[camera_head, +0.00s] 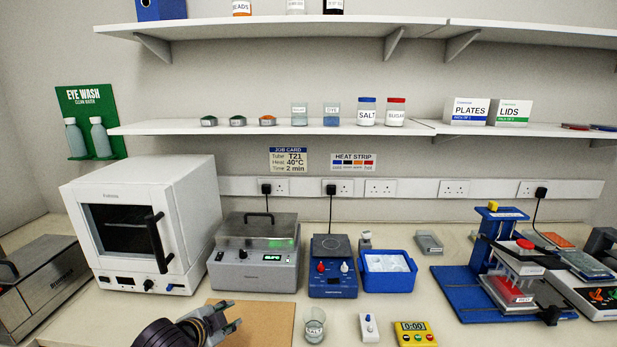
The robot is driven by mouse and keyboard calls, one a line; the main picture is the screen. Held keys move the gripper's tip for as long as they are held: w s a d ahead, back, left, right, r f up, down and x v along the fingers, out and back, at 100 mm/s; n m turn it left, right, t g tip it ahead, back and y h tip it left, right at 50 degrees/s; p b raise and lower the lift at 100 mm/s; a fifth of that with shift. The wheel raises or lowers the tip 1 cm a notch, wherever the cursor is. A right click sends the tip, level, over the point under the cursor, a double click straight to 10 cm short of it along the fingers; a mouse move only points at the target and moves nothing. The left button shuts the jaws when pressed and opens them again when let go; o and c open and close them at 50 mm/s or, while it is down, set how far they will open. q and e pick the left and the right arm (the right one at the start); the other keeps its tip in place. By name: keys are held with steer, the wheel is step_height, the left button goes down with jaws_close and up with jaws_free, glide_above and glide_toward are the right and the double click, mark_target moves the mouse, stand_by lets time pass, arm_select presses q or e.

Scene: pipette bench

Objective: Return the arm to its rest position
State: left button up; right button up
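My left gripper (232,314) comes in at the bottom, left of centre, with its dark arm wrist below it. It is over the left part of a brown board (265,322) on the bench. Its two grey fingers look apart, with nothing visible between them. The wrist end is cut off by the lower picture edge. My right arm and gripper are not in view.
Close right of the board stand a small glass beaker (314,325), a white switch box (369,327) and a yellow timer (414,333). Behind are a white oven (185,225), a grey lidded heater (255,270), a blue stirrer (332,284) and a blue ice tray (388,284).

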arm_select(q)
steer(key=s+a+f+n+g+y, duration=0.1)
steer(key=s+f+n+g, duration=0.2)
steer(key=s+f+n, duration=0.6)
steer(key=s+a+f+n+g+y, duration=0.15)
steer(key=s+f+g, duration=0.35)
steer(key=s, duration=0.7)
step_height(320, 180, down, 33)
steer(key=s, duration=0.3)
steer(key=s+a+f+g, duration=0.1)
steer(key=s+a+f, duration=0.2)
steer(key=s+f, duration=1.7)
steer(key=shift+s, duration=1.1)
steer(key=shift+a+f+h, duration=0.1)
steer(key=shift+h, duration=0.15)
